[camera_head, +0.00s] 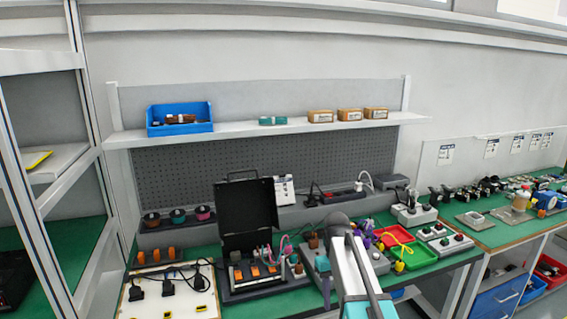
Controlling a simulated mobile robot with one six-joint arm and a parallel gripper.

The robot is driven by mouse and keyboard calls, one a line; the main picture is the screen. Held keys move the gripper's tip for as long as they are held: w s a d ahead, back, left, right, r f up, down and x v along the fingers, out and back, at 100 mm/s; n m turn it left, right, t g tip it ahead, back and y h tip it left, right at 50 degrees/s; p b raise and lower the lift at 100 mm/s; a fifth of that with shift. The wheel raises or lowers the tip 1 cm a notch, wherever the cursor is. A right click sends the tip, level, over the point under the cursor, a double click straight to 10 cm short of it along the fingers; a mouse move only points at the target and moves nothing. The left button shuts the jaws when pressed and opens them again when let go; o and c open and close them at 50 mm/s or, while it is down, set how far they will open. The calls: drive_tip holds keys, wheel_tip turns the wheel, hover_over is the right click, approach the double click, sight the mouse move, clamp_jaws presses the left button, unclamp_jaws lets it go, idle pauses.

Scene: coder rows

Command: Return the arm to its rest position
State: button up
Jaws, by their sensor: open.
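A grey link of my arm with teal and dark parts rises from the bottom edge, right of centre, in front of the workbench. Its upper end is a dark rounded part over the green bench top (290,302). I cannot make out my gripper or its fingertips. No held object shows.
An open black case (250,213) stands on the bench, left of my arm. A white board with black plugs (168,288) lies farther left. Red (394,236) and green (417,257) trays and grey control boxes (440,232) are to the right. A shelf (240,132) runs above.

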drive_tip(key=s+f+g, duration=0.2)
drive_tip(key=s+f, duration=0.7)
drive_tip(key=f, duration=0.3)
drive_tip(key=s+f+g, duration=0.2)
drive_tip(key=s+f, duration=0.7)
drive_tip(key=f, duration=0.4)
drive_tip(key=s+f+m, duration=0.1)
drive_tip(key=s+f, duration=0.6)
drive_tip(key=s, duration=0.3)
drive_tip(key=s+f+m, duration=0.2)
drive_tip(key=s+f, duration=0.5)
drive_tip(key=s, duration=0.4)
drive_tip(key=shift+s+d+f+y, duration=0.15)
drive_tip(key=shift+f+y, duration=0.15)
